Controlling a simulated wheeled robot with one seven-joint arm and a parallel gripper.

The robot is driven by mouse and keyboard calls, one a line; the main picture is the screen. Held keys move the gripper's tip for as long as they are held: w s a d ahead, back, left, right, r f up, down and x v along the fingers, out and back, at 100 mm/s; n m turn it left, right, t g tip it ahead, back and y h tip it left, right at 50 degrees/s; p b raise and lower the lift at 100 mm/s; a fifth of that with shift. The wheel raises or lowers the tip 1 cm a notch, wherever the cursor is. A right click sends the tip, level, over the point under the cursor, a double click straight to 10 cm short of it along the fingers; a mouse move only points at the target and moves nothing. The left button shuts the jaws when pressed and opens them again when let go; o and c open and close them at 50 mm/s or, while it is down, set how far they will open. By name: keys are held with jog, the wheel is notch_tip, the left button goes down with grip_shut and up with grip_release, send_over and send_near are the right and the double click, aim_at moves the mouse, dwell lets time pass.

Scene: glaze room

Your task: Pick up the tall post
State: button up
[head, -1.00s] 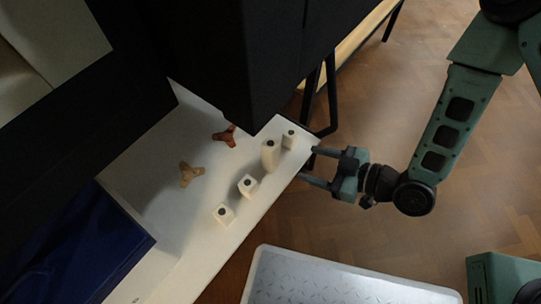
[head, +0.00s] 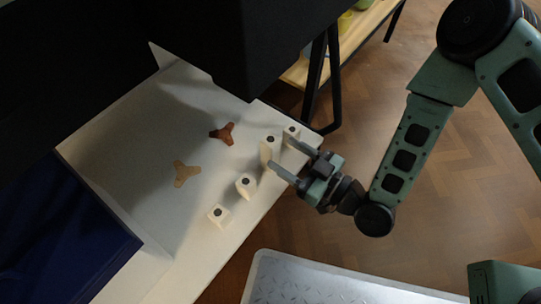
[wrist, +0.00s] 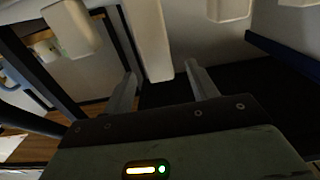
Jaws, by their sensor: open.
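The tall post (head: 267,151) is a pale, upright block with a dark spot on top, in the row along the white table's front edge. It is taller than its neighbours. In the wrist view the tall post (wrist: 150,38) comes down from the top edge, its end in line with the gap between my fingertips. My gripper (head: 280,153) is open and empty, its two fingers (wrist: 161,72) reaching toward the post from the right. I cannot tell whether the fingertips pass beside it. No contact is visible.
Shorter pale posts stand at the back (head: 291,132) and nearer (head: 246,186), (head: 219,215) in the same row. Two three-armed pieces, reddish (head: 222,134) and tan (head: 186,173), lie behind on the white table (head: 150,235). A dark cabinet (head: 245,45) overhangs the far side.

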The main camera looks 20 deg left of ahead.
aim_at(264, 141)
jog(key=shift+x, duration=0.85)
jog(key=b+x, duration=0.1)
jog(key=x, duration=0.1)
jog(key=b+x, duration=0.2)
jog(key=shift+w+a+f, duration=0.2)
jog(key=shift+a+f, duration=0.05)
jog(key=shift+a, duration=0.05)
jog(key=shift+w+a+r+b, duration=0.1)
jog(key=shift+w+a+b, duration=0.05)
jog(key=shift+a+b, duration=0.15)
